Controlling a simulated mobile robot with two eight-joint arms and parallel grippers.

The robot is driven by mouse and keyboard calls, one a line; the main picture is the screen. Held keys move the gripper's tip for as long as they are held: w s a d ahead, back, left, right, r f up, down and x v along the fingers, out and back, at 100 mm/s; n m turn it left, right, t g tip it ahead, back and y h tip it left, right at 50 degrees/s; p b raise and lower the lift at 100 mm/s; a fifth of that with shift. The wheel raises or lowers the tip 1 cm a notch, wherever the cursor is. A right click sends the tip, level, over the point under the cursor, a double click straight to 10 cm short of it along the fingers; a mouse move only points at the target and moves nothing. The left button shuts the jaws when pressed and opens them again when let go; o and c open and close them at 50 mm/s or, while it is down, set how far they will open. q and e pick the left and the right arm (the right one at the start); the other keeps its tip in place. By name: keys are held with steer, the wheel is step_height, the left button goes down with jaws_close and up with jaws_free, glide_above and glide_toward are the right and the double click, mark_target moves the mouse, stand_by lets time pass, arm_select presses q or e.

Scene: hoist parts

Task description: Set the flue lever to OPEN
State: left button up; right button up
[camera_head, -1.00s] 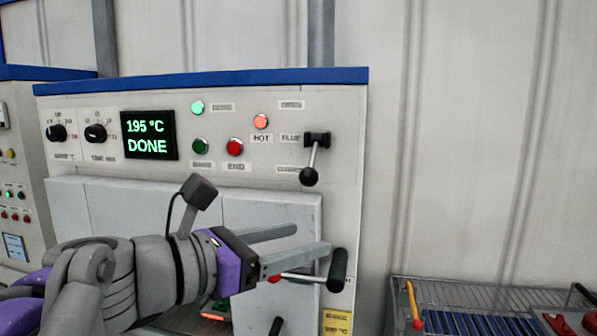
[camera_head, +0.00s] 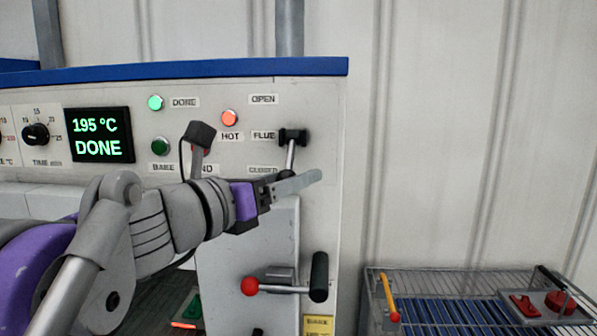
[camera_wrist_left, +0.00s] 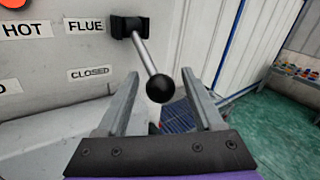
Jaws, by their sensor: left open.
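The flue lever (camera_head: 291,154) hangs downward from its dark pivot on the panel, between the OPEN label (camera_head: 263,99) above and the CLOSED label below. In the left wrist view the lever (camera_wrist_left: 148,54) ends in a black ball knob (camera_wrist_left: 160,86), which lies between the two fingers as seen there. The CLOSED label (camera_wrist_left: 89,73) is to its left. My left gripper (camera_head: 300,181) is open at the lever's lower end and partly hides the knob in the head view. I cannot tell whether a finger touches the knob. My right gripper is not in view.
The display (camera_head: 99,135) reads 195 °C DONE. The red HOT lamp (camera_head: 229,118) and green DONE lamp (camera_head: 155,103) are lit. The door handle (camera_head: 318,277) is below my gripper. A wire rack (camera_head: 455,276) with red parts and a yellow-handled tool stands at right.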

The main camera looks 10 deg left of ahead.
arm_select(q)
steer(key=shift+x, duration=1.1)
jaws_close()
stand_by(0.7)
